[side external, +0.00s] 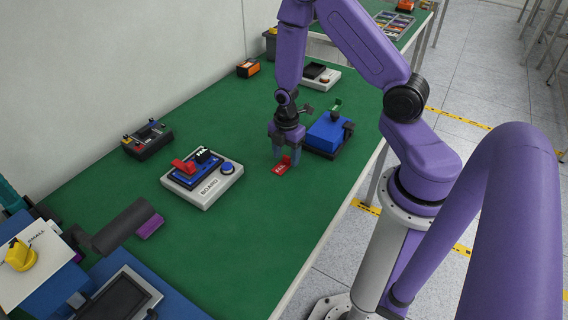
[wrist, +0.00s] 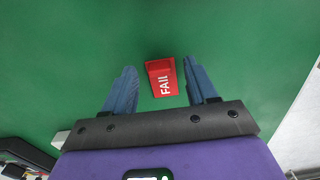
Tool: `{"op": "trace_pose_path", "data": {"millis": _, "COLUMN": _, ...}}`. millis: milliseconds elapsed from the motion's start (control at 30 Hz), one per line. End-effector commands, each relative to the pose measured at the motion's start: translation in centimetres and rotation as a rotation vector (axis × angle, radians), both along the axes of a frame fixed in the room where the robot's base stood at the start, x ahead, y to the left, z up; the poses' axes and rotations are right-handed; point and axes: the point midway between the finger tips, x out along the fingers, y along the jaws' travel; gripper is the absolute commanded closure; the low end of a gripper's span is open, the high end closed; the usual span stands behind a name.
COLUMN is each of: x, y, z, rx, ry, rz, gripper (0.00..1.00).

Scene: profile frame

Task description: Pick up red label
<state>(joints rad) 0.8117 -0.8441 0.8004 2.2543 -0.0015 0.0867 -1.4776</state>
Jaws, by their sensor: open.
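The red label (side external: 282,166) lies on the green table top near my gripper. In the wrist view the red label (wrist: 162,77) reads "FAIL" in white and sits between and slightly beyond my fingertips. My gripper (side external: 286,153) is low over the table, with its fingers pointing down close to the label. In the wrist view my gripper (wrist: 163,82) is open, one finger on each side of the label, with green showing between each finger and the label. Nothing is held. I cannot tell the exact height of the fingertips.
A blue box (side external: 327,132) on a dark base stands just right of my gripper. A white board (side external: 208,188) with blue and red parts lies to the left. A dark device (side external: 147,139) sits near the wall. The green table (side external: 262,234) in front is clear.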

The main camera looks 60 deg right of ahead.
Motion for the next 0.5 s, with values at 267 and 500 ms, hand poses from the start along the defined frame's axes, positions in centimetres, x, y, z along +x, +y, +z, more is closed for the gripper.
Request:
{"op": "trace_pose_path", "data": {"millis": 267, "x": -0.01, "y": -0.01, "z": -0.31, "rx": 0.000, "ry": 0.000, "rz": 0.000, "gripper": 0.43}}
{"op": "trace_pose_path", "data": {"millis": 500, "x": -0.01, "y": 0.00, "z": -0.29, "rx": 0.000, "ry": 0.000, "rz": 0.000, "gripper": 1.00}}
